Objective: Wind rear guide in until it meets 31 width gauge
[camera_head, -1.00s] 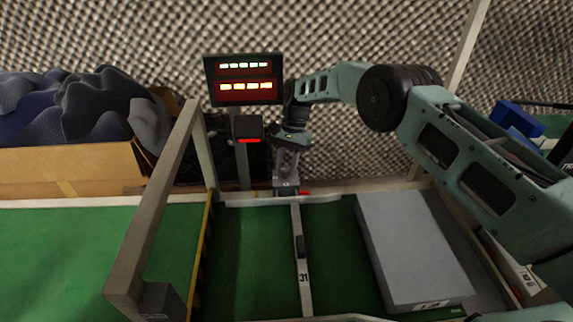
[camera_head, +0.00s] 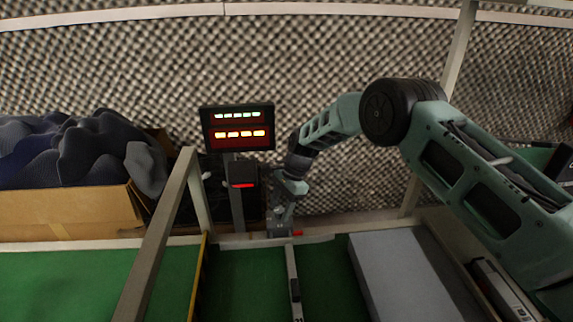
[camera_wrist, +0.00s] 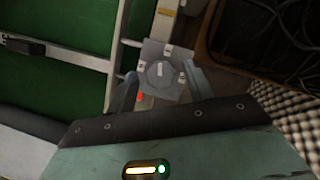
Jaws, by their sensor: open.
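My gripper (camera_head: 283,216) is at the back of the green bed, above a grey square unit (camera_head: 279,231). In the wrist view my gripper (camera_wrist: 162,86) is open, its two fingers on either side of the unit's grey plate with a round knob (camera_wrist: 159,73). I see no finger clearly touching the knob. The pale rail that looks like the rear guide (camera_wrist: 115,47) runs beside the unit. The 31 width gauge (camera_head: 292,268), a pale bar with a dark grip (camera_wrist: 22,47), runs toward that rail; whether they touch I cannot tell.
A grey block (camera_head: 408,275) lies on the right of the green bed. A display (camera_head: 238,128) with lit rows stands behind on a post. A pale frame post (camera_head: 165,225) rises at the left. A cardboard box (camera_head: 70,213) with dark foam is at the back left.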

